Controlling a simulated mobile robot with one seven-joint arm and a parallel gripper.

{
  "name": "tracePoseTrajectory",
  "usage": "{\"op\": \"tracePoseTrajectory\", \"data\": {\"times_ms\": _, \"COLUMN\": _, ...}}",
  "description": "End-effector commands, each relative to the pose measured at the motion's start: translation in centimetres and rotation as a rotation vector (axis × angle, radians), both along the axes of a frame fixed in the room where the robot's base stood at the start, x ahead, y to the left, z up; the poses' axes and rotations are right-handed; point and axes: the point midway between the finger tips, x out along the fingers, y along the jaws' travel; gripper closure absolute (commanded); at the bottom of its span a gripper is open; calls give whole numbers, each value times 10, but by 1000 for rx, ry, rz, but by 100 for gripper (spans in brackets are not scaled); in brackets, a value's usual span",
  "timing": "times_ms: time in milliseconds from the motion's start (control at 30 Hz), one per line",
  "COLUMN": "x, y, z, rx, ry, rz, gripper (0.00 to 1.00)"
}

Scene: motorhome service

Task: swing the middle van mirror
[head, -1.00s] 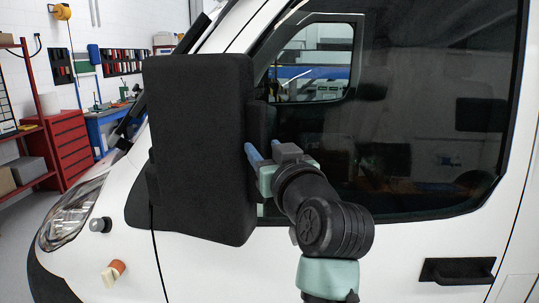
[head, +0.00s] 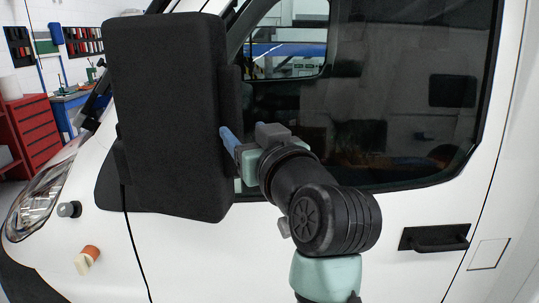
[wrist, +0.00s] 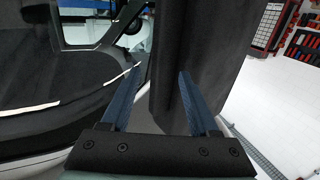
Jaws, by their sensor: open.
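The van mirror (head: 165,115) is a large black upright block on the side of the white van, left of centre in the head view. Its dark mount shows at its lower left against the door. My gripper (head: 225,133) is at the mirror's right edge, pointing left. In the wrist view my gripper (wrist: 158,75) is open, with two blue fingers apart. The mirror (wrist: 195,60) stands as a dark panel beyond and between the fingers, mostly toward the right one. I cannot tell whether a finger touches it.
The van's side window (head: 390,100) lies right behind my arm, with a black door handle (head: 435,238) lower right. Two small knobs, a grey one (head: 69,209) and an orange-and-white one (head: 87,260), stick out from the body at left. A red tool cabinet (head: 32,132) stands far left.

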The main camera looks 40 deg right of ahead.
Motion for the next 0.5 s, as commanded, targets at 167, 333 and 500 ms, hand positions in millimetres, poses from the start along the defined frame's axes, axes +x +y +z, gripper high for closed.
{"op": "tracePoseTrajectory", "data": {"times_ms": 167, "x": -40, "y": 13, "z": 2, "rx": -8, "ry": -15, "rz": -7, "gripper": 39}}
{"op": "tracePoseTrajectory", "data": {"times_ms": 333, "x": -69, "y": 24, "z": 7, "rx": -10, "ry": -22, "rz": -8, "gripper": 39}}
{"op": "tracePoseTrajectory", "data": {"times_ms": 500, "x": -86, "y": 31, "z": 10, "rx": -10, "ry": -26, "rz": -6, "gripper": 39}}
